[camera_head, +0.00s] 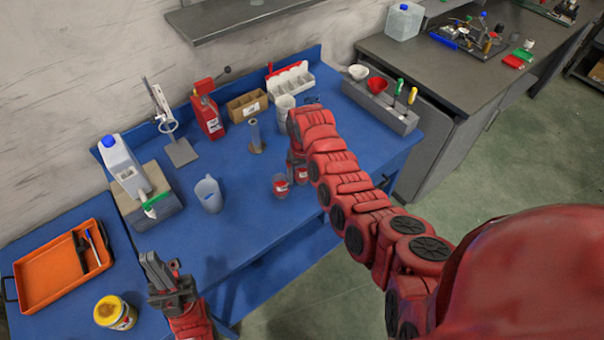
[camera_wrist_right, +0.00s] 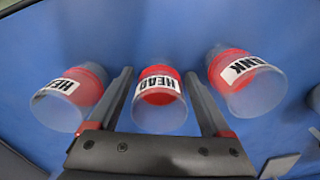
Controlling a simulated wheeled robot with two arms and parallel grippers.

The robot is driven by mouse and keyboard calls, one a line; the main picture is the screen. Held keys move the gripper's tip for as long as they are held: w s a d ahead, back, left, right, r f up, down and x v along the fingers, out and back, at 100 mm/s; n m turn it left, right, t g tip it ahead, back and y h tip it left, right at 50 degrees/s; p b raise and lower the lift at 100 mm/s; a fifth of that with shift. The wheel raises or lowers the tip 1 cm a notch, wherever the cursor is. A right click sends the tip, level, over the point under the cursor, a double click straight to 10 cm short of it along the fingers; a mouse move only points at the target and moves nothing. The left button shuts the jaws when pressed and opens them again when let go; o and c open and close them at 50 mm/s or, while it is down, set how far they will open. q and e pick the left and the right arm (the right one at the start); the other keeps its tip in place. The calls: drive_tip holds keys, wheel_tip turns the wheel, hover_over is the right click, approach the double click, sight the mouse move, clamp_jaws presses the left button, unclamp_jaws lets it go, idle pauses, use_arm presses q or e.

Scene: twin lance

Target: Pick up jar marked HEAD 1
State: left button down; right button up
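In the right wrist view, three clear jars with red contents and white labels stand in a row on the blue bench. The middle jar (camera_wrist_right: 158,98) and the left jar (camera_wrist_right: 70,97) both read HEAD; I cannot read a number on either. The right jar (camera_wrist_right: 245,80) has a label ending in ANK. My right gripper (camera_wrist_right: 158,74) is open, its fingers on either side of the middle HEAD jar, with gaps showing. My left gripper (camera_head: 160,272) hovers near the front left bench edge.
The blue bench (camera_head: 245,215) also holds a clear jug (camera_head: 208,194), a metal cylinder (camera_head: 256,136), a red press (camera_head: 207,110) and a grey tool holder (camera_head: 385,108). An orange tray (camera_head: 52,278) and a yellow-labelled jar (camera_head: 115,313) are at left.

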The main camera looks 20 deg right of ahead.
drive_tip(key=c, duration=1.2)
drive_tip(key=shift+o, duration=0.2)
